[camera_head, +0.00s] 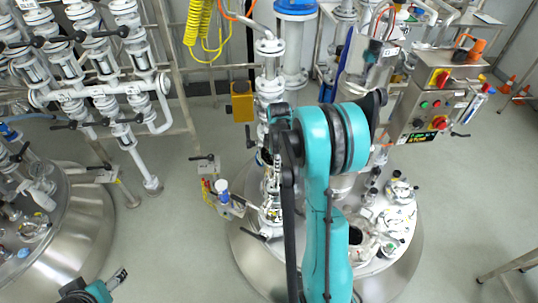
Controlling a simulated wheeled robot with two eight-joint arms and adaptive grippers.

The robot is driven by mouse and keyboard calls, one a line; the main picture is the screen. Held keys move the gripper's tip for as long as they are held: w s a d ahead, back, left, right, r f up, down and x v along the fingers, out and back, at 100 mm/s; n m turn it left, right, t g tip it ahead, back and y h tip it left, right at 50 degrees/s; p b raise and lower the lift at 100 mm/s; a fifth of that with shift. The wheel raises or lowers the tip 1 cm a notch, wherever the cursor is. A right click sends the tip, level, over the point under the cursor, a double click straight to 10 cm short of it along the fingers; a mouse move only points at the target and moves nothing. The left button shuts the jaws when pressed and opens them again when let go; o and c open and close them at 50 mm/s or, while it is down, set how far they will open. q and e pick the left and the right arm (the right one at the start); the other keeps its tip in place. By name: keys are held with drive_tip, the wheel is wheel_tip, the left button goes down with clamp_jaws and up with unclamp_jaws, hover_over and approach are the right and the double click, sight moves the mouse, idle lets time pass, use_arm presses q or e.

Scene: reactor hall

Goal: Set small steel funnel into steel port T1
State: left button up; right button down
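My teal arm rises through the middle of the view and its bulky joint covers much of the reactor behind it. I cannot make out the fingers of my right gripper, as the arm hides that area. A teal and black part of mine shows at the bottom left corner; no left fingertips can be told there. The reactor lid (401,222) on the right carries several small ports and fittings. One dark round opening (356,238) sits next to my arm. Which port is T1 cannot be read. The small steel funnel cannot be picked out.
A control box (433,105) with coloured buttons stands at the right. A yellow box (242,101) hangs on the pipework. A white and blue bottle (222,188) sits on a side bracket. White valve pipes (105,88) and another vessel (78,235) fill the left. Floor is clear between the vessels.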

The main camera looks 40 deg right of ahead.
drive_tip(key=shift+w+f, duration=0.1)
drive_tip(key=shift+w, duration=0.15)
drive_tip(key=shift+f, duration=0.2)
drive_tip(key=shift+s+f+b, duration=0.1)
drive_tip(key=shift+f+b, duration=0.2)
drive_tip(key=shift+b, duration=0.15)
wheel_tip(320, 180, down, 4)
drive_tip(key=shift+r+b, duration=0.15)
drive_tip(key=shift+b, duration=0.95)
drive_tip(key=shift+s, duration=0.1)
